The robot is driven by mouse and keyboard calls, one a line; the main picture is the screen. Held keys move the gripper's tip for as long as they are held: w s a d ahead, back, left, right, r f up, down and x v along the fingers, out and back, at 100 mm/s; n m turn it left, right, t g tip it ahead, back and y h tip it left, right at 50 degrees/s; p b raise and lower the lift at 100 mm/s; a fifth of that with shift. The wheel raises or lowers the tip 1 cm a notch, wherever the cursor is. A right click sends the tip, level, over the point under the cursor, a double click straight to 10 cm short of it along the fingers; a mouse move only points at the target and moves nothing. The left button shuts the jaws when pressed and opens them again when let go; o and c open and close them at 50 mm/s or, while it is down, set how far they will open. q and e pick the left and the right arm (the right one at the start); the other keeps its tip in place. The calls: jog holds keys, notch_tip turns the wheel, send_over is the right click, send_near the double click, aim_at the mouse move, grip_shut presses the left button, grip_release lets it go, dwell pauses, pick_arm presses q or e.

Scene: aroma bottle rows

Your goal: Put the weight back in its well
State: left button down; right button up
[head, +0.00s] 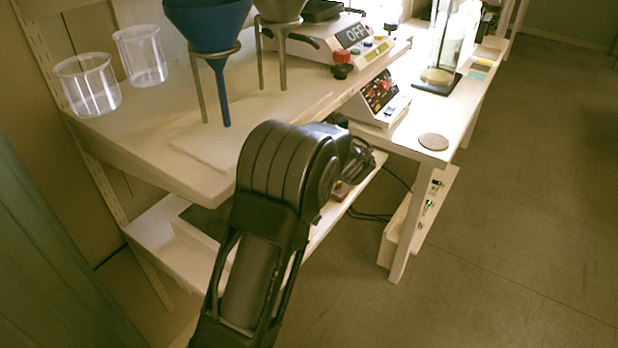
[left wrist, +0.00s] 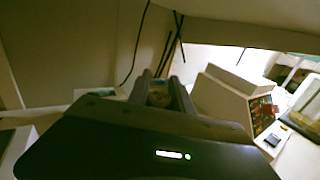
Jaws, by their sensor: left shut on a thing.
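My left arm reaches in past the front edge of the bench in the head view, and its gripper end is largely hidden behind the arm's own dark links. In the left wrist view my left gripper (left wrist: 161,90) is shut on a small brownish thing (left wrist: 159,97), likely the weight, mostly hidden by the gripper body. A small brown block (head: 342,189) shows on the lower shelf just beyond the arm in the head view; I cannot tell whether it has the well. No well can be made out. My right gripper is not in view.
The bench top (head: 150,120) overhangs the lower shelf (head: 155,228). On it stand two glass beakers (head: 88,86), a blue funnel (head: 207,25) on a stand, and a scale (head: 340,40). A control box (head: 378,97) and a round disc (head: 433,142) lie right. The floor at right is clear.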

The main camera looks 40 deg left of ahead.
pick_arm(q)
notch_tip(320, 180, down, 6)
jog(key=b, duration=0.1)
dwell(0.4)
jog(key=shift+f, duration=0.15)
jog(key=shift+f+b, duration=0.4)
jog(key=shift+f, duration=1.4)
jog(key=shift+f, duration=0.1)
jog(key=shift+f+b, duration=0.35)
jog(key=shift+f, duration=0.05)
jog(key=shift+f, duration=0.15)
jog(key=c, duration=1.1)
grip_release()
jog(key=shift+c, duration=0.2)
